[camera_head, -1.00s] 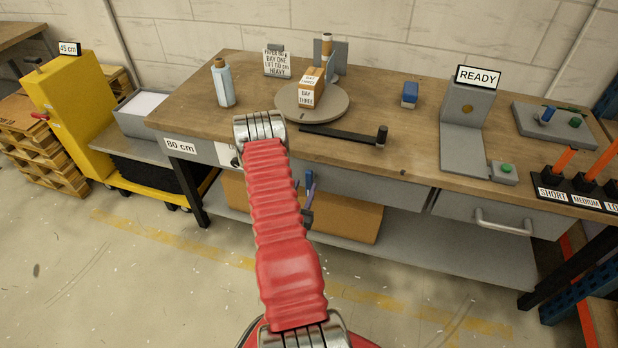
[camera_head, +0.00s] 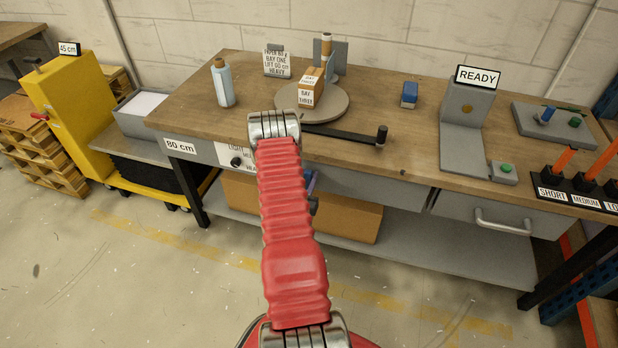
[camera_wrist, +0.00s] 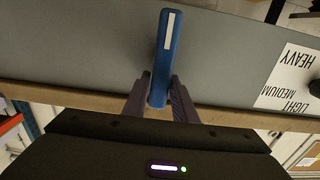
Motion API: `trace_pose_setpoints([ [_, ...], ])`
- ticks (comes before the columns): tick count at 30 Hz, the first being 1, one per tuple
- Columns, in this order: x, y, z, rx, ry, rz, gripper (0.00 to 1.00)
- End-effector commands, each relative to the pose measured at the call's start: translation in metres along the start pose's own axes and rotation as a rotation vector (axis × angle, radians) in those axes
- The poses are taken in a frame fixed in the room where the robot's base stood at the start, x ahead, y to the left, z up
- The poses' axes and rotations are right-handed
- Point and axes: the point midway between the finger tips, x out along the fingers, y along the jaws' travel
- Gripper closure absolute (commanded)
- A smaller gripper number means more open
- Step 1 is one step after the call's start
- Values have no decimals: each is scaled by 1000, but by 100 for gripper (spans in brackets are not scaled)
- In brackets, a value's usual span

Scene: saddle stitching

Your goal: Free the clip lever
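A blue bar with a white stripe (camera_wrist: 168,45) stands between the fingers of my gripper (camera_wrist: 160,90) in the wrist view. The fingers press close on both its sides near its lower end. In the head view, part of the blue bar (camera_head: 311,181) shows beside my red arm, in front of the bench's front panel; the rest is hidden. A black lever with an upright knob (camera_head: 381,135) reaches right from the round turntable (camera_head: 338,106) on the bench. I cannot tell which part is the clip lever.
A card reading LIGHT, MEDIUM, HEAVY (camera_wrist: 290,75) with a dark knob (camera_head: 236,161) is on the bench front, left of my arm. On the bench top (camera_head: 240,80) stand a bottle (camera_head: 222,84), a small blue block (camera_head: 409,95) and a READY stand (camera_head: 465,125).

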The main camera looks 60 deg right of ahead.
Motion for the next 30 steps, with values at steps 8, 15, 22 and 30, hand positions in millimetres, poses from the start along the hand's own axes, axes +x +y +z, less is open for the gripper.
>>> trace_pose_setpoints([
  [8,0,0,0,0,0,-1,95],
  [15,1,0,0,-2,0,-1,100],
  [22,0,-2,0,-43,0,-2,100],
  [30,-1,-8,0,-183,0,-4,100],
])
